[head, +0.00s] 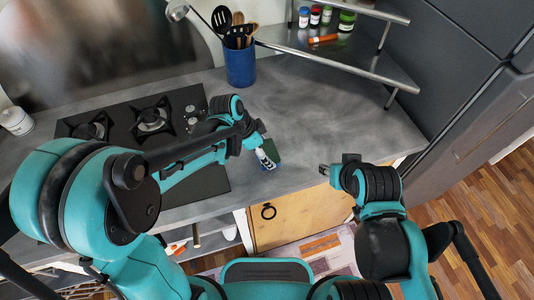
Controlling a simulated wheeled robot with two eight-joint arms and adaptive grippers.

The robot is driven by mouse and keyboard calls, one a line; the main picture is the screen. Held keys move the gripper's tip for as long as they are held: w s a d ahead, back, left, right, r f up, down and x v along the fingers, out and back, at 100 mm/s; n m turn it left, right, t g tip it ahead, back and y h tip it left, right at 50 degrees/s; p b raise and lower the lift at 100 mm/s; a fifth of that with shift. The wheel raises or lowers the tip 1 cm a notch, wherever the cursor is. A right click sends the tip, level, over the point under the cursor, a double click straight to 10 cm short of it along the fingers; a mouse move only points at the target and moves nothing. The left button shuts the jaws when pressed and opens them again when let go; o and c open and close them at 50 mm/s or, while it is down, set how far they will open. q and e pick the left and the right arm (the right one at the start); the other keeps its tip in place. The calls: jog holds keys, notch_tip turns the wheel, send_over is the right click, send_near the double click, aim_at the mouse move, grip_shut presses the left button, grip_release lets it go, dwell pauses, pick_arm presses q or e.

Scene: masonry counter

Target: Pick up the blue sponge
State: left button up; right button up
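A small sponge-like block (273,150) with a dark green face stands on the grey counter, right of the stove and near the counter's front edge. Little of it shows, and I cannot make out its blue part clearly. My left gripper (264,157) reaches down right at the block, with its fingers against or just beside its left side. The view is too small to tell whether the fingers are closed on it. My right gripper (326,171) hangs by the counter's front edge, to the right of the block. Its finger opening is not clear.
A black stove (150,118) lies left of the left gripper. A blue utensil holder (240,67) stands at the back. A metal shelf (335,62) with several jars is at the back right. The counter (320,110) between shelf and grippers is clear.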

aim_at(269, 153)
pick_arm(q)
jog(key=shift+c, duration=0.2)
jog(key=shift+r, duration=0.5)
jog(key=r+p, duration=0.1)
jog(key=r, duration=0.1)
jog(key=d+r+p, duration=0.1)
jog(key=r, duration=0.1)
jog(key=shift+s, duration=0.15)
jog(key=s+d+r+p, duration=0.2)
jog(key=d+r, duration=0.4)
jog(key=d, duration=0.4)
jog(key=shift+d+p, duration=0.2)
jog(key=shift+p, duration=0.25)
jog(key=shift+s, duration=0.1)
jog(key=shift+c, duration=1.4)
